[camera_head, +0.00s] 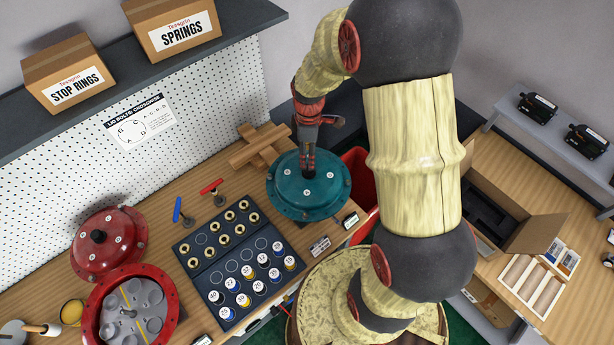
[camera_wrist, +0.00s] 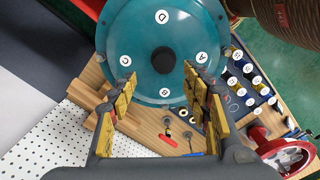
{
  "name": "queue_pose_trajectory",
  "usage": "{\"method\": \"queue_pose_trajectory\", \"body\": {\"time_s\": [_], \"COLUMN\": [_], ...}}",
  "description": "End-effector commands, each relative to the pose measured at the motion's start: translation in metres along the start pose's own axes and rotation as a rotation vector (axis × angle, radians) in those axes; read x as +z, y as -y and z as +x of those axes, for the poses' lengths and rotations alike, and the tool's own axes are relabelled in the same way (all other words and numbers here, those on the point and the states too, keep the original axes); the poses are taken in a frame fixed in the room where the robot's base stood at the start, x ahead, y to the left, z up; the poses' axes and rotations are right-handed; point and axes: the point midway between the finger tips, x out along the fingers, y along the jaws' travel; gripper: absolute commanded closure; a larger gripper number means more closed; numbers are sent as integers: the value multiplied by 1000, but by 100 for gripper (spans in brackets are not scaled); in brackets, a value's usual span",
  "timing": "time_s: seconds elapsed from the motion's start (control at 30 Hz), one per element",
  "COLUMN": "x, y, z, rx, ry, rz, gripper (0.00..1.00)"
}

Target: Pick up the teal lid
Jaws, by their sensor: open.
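The teal lid (camera_head: 318,191) is a round domed disc with lettered white labels, at the right part of the wooden bench in the head view. It also shows in the wrist view (camera_wrist: 150,30), with a dark knob (camera_wrist: 163,60) at its centre. My gripper (camera_head: 308,172) is over the lid in the head view and hides its knob there. In the wrist view my gripper (camera_wrist: 160,83) is open, with yellow-padded fingers on either side, and the knob appears between and just beyond the fingertips. I see no contact with the knob.
A wooden cross-shaped stand (camera_head: 262,147) is beside the lid. A dark tray (camera_head: 240,262) of springs and rings lies in front. A red lid (camera_head: 110,240) and red housing (camera_head: 131,308) stand at left. A red bin (camera_head: 358,177) is right of the lid.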

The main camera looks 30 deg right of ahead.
Motion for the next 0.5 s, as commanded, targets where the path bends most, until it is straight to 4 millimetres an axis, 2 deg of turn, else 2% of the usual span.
{"method": "queue_pose_trajectory", "body": {"time_s": [0.37,0.5], "x": [1,2], "y": [4,8], "z": [36,57], "rx": [-5,-5], "ry": [2,2], "rz": [-5,-5], "gripper": [52,52]}}
